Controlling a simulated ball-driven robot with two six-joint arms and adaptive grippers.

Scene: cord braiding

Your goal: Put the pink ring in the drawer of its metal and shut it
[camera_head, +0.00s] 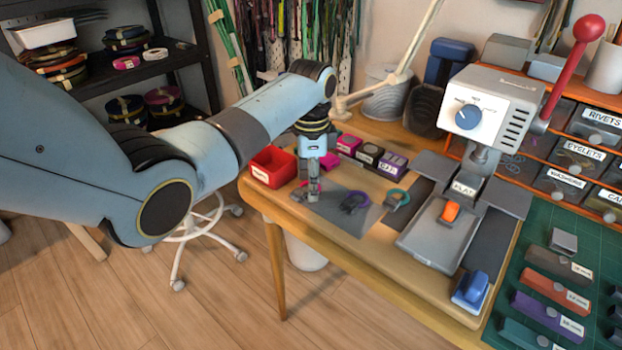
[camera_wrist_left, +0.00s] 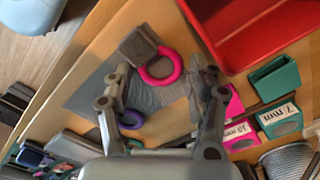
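The pink ring (camera_wrist_left: 176,72) lies on the grey mat in the left wrist view, with a dark grey block (camera_wrist_left: 137,45) at its edge. My left gripper (camera_wrist_left: 165,75) is open, its fingers apart on either side of the ring, which is not visibly gripped. In the head view my left gripper (camera_head: 313,190) points down low over the table, and I cannot make out the pink ring there. Drawers labelled RIVETS (camera_head: 601,117) and EYELETS (camera_head: 579,152) are in the orange rack at right. I cannot read a metal name on any drawer. My right gripper is not in view.
A red bin (camera_head: 274,167) stands beside my left gripper. Small labelled boxes, including a purple one (camera_head: 392,164), stand behind the mat. A press (camera_head: 490,105) with a red-knobbed lever stands further right.

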